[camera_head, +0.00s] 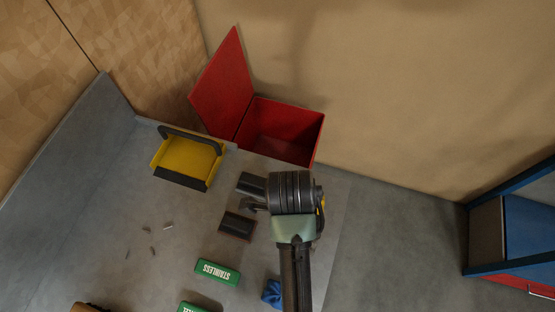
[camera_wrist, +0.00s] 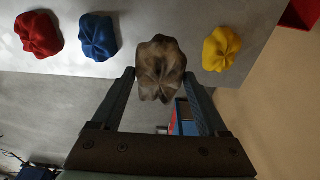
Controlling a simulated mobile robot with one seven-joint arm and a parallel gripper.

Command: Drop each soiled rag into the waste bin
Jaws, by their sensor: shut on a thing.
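My gripper (camera_wrist: 160,84) is shut on a crumpled grey-brown soiled rag (camera_wrist: 160,62), which shows between the fingertips in the wrist view. In the head view my wrist stands over the right part of the grey bench, and the held rag is hidden there. A red bin (camera_head: 290,122) with its lid tilted open stands beyond the bench's far edge, above my wrist in the picture. Clean-looking red (camera_wrist: 39,34), blue (camera_wrist: 98,37) and yellow (camera_wrist: 221,48) rags lie apart on the bench in the wrist view. The blue rag shows partly in the head view (camera_head: 271,293).
A blue-framed cabinet (camera_head: 530,228) stands at the right. Floor between is clear.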

